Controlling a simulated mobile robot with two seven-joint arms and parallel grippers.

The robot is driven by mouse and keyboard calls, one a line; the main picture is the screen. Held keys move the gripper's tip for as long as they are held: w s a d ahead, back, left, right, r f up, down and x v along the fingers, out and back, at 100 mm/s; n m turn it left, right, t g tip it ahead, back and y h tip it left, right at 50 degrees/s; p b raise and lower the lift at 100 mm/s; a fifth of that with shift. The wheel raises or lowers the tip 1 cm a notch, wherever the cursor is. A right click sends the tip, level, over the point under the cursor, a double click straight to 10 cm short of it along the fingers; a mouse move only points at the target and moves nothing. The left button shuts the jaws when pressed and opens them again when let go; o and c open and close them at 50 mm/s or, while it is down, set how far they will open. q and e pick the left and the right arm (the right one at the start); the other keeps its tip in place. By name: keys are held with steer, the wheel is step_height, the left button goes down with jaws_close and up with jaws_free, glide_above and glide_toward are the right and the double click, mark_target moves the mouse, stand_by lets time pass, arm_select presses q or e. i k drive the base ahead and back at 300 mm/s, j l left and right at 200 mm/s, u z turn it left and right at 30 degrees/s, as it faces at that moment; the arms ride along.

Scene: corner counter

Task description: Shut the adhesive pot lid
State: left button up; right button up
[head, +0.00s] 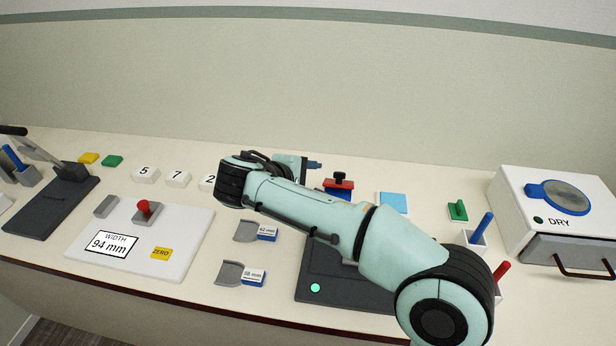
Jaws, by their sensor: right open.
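I cannot make out an adhesive pot or its lid for certain. A small red-topped dark item (338,187) stands behind my right arm, its lower part partly hidden, and I cannot tell what it is. My right arm crosses the middle of the counter from the lower right. My right gripper (314,164) is beyond the forearm, pointing right, just left of and behind the red-topped item. It is open, with nothing seen between its small fingers. My left gripper is out of view.
A white DRY box (556,207) with a drawer stands at the right. A dark plate (315,273) lies partly under my arm. A white width gauge (180,255), number tiles (177,179) and a dark lever press (48,208) are left. A light blue square (393,203) lies right of the red-topped item.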

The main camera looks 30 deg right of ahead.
mark_target(338, 183)
steer(key=k+j, duration=0.1)
steer(key=j, duration=0.25)
steer(key=k+j, duration=0.1)
steer(key=j, duration=0.25)
steer(key=k+j, duration=0.1)
steer(key=j, duration=0.6)
steer(key=k, duration=0.05)
